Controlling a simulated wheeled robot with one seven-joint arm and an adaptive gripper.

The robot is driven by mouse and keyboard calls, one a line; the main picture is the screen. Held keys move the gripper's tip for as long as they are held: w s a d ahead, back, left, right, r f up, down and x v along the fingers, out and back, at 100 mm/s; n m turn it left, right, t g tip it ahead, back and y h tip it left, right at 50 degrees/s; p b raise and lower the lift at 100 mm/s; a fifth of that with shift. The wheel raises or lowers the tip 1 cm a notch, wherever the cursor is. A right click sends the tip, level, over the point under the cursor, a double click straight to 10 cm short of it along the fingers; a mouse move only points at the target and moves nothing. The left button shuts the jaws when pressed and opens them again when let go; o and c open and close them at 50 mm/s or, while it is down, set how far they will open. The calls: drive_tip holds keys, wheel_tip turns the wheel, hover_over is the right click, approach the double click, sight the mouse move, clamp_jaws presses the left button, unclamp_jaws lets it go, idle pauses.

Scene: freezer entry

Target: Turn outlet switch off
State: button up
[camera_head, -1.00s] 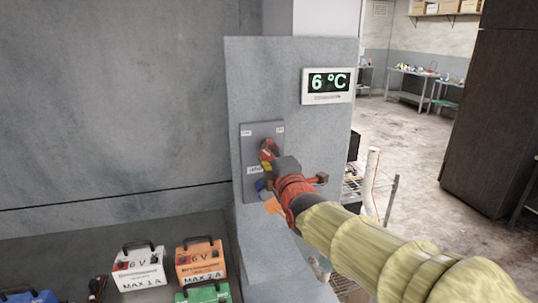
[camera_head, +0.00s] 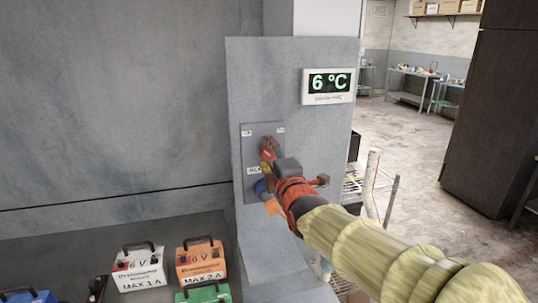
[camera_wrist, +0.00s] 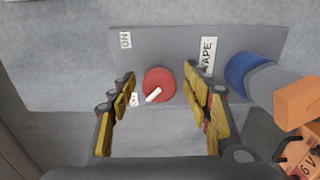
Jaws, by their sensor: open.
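The outlet switch is a round red knob (camera_wrist: 159,84) with a white pointer mark, on a grey panel (camera_wrist: 170,45). It also shows in the head view (camera_head: 270,146), partly covered by my gripper. The white mark points to the lower left in the wrist view, toward a small label (camera_wrist: 134,99) partly hidden by a finger. An "ON" label (camera_wrist: 125,40) sits at the panel's upper left. My gripper (camera_wrist: 161,92) is open, with its yellow-padded fingers on either side of the knob and gaps visible between. Depth to the knob is hard to tell.
A blue socket (camera_wrist: 239,72) with a grey and orange plug (camera_wrist: 298,103) sits beside the knob, near the right finger. A "6 °C" display (camera_head: 328,86) hangs above the panel. White (camera_head: 139,270) and orange (camera_head: 201,262) 6 V boxes stand at lower left.

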drive_tip(key=v, duration=1.1)
drive_tip(key=shift+s, duration=0.25)
drive_tip(key=shift+d, duration=0.1)
drive_tip(key=s+d+f+m+g+h, duration=0.1)
drive_tip(key=s+d+f+m+g, duration=0.1)
drive_tip(key=s+f+m+g, duration=0.5)
drive_tip(key=s+d+f+m+g+h, duration=0.1)
drive_tip(key=s+d+f+m, duration=0.3)
drive_tip(key=f, duration=0.7)
drive_tip(key=s+d+f+m+g+h, duration=0.1)
drive_tip(key=s+d+m+g, duration=0.1)
drive_tip(key=s+d+m, duration=0.3)
drive_tip(key=s+d+f+m+g+h, duration=0.1)
drive_tip(key=s+d+m, duration=0.4)
drive_tip(key=s, duration=0.6)
drive_tip(key=shift+f+g+h, duration=0.4)
drive_tip(key=shift+f+h, duration=0.1)
drive_tip(key=shift+f, duration=0.3)
